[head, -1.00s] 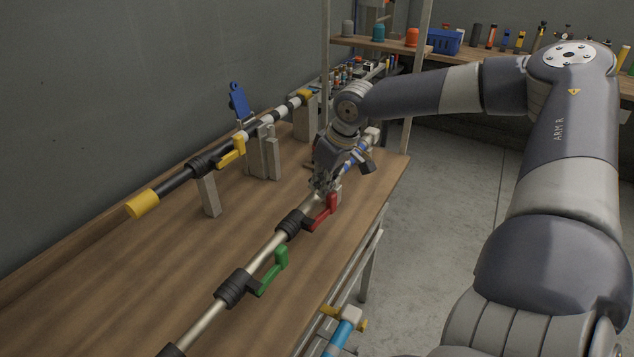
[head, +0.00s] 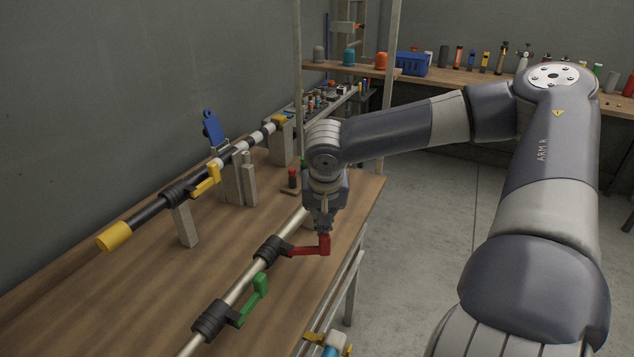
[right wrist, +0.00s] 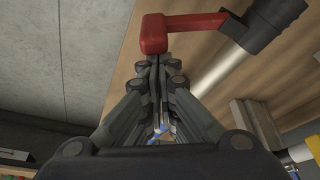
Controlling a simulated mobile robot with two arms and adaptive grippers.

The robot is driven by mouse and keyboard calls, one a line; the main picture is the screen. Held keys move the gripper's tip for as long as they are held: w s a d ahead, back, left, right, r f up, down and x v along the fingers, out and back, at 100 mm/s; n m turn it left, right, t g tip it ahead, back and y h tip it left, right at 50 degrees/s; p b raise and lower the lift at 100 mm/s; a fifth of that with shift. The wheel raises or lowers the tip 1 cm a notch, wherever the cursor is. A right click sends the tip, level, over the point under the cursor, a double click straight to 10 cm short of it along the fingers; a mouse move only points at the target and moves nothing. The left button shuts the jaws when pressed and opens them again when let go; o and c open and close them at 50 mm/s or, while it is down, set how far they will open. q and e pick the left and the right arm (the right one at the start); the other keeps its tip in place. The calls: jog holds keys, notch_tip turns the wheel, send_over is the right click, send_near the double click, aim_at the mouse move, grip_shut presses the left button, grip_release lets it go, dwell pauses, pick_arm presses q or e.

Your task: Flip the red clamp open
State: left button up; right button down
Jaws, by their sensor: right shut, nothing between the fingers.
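The red clamp (head: 310,249) is a lever on a black collar (head: 271,249) around the metal pole. The lever sticks out sideways to the right of the pole, and its end block stands upright. My right gripper (head: 323,228) points down at this end block, shut and empty. In the right wrist view the closed fingertips (right wrist: 155,62) are right beside the end of the red clamp (right wrist: 154,36); I cannot tell if they touch. My left gripper is not in view.
A green clamp (head: 260,284) sits nearer on the same pole. A second pole with a yellow clamp (head: 207,181) and a blue flap (head: 213,128) rests on wooden supports at the left. The wooden bench (head: 130,290) is bare at the front left.

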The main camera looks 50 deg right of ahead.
jog(key=shift+s+a+m, duration=0.25)
jog(key=shift+s+m, duration=0.05)
jog(key=shift+s, duration=0.2)
jog(key=shift+s+a+m, duration=0.25)
jog(key=shift+s+m, duration=0.05)
jog(key=shift+s, duration=0.15)
jog(key=shift+w, duration=0.1)
jog(key=shift+w+a+b, duration=0.55)
jog(key=shift+w+b, duration=0.05)
